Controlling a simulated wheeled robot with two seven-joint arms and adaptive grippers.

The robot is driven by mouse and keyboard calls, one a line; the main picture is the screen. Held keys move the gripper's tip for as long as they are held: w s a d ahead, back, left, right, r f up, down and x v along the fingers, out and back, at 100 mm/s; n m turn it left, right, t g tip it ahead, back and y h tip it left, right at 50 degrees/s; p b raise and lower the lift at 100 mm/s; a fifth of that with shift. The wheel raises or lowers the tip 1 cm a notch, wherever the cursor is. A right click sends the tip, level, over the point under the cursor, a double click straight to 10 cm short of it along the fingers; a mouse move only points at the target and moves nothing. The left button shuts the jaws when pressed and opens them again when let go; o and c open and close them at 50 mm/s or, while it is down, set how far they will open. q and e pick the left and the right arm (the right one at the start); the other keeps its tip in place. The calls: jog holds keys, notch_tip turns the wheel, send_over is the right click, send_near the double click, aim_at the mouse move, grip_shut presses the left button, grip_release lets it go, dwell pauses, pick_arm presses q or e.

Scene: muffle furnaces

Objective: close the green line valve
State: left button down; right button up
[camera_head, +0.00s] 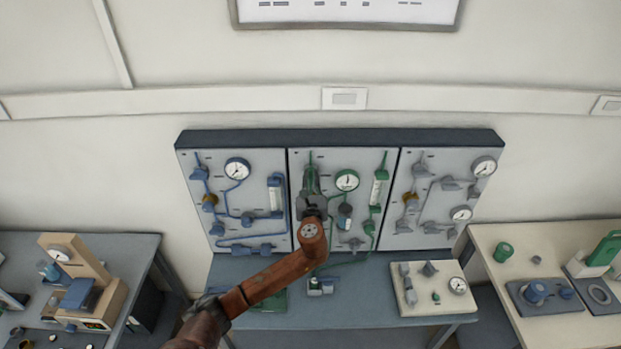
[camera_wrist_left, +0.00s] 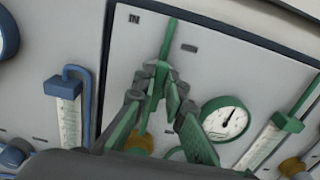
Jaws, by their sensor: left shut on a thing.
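The middle wall panel (camera_head: 328,162) carries the green line, with a green pipe (camera_wrist_left: 168,38) coming down from its top. My left gripper (camera_head: 311,190) reaches up to the upper left of this panel. In the left wrist view its fingers (camera_wrist_left: 158,84) are shut around the green valve part (camera_wrist_left: 153,97) below that pipe. The fingers and arm hide much of the valve, and its handle angle is hard to read. The green-rimmed gauge (camera_head: 347,180) is just right of the gripper; it also shows in the left wrist view (camera_wrist_left: 225,118). My right gripper is in neither view.
A blue-line panel (camera_head: 222,177) is on the left and a grey-line panel (camera_head: 428,226) on the right. A green flow tube (camera_head: 378,190) stands right of the gauge. The bench (camera_head: 350,312) below holds a small valve board (camera_head: 408,297). Side tables hold other equipment.

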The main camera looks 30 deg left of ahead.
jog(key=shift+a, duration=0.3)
pick_arm(q)
jog(key=shift+s+a+f+n+b, duration=0.25)
jog(key=shift+n+b, duration=0.5)
jog(key=shift+n, duration=2.2)
jog(key=shift+s+a+f+n+b, duration=0.1)
jog(key=shift+a+f+n+b, duration=0.5)
jog(key=shift+n, duration=2.4)
jog(key=shift+s+d+f+n+b, duration=0.1)
jog(key=shift+n+b, duration=0.85)
jog(key=shift+n, duration=2)
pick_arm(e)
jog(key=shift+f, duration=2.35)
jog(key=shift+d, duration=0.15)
pick_arm(q)
jog(key=c, duration=2)
grip_release()
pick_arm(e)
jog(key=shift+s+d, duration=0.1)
pick_arm(q)
jog(key=shift+s+d, duration=0.1)
